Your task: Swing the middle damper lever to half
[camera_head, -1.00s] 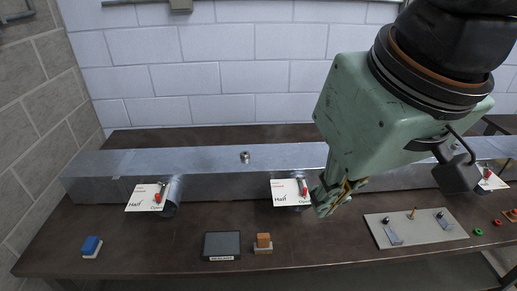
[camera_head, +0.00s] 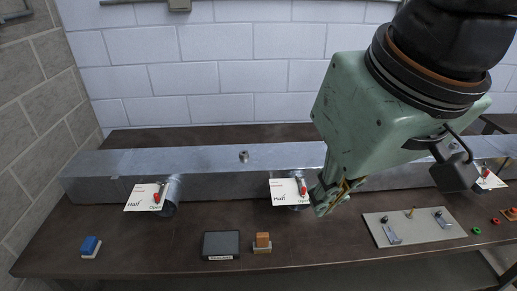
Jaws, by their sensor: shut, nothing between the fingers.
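The middle damper has a white card (camera_head: 283,194) marked "Half" and "Open" on the front of the long grey duct (camera_head: 228,187). Its red lever (camera_head: 303,187) stands near upright at the card's right side, tilted a little. My gripper (camera_head: 326,205) is shut and empty. Its fingers are just right of the lever, at the card's right edge; I cannot tell whether they touch the lever.
On the brown table (camera_head: 160,250) lie a blue block (camera_head: 90,245), a dark box (camera_head: 221,244) and an orange block (camera_head: 263,240). A grey plate (camera_head: 425,233) with small parts lies at the right. The table's front left is mostly clear.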

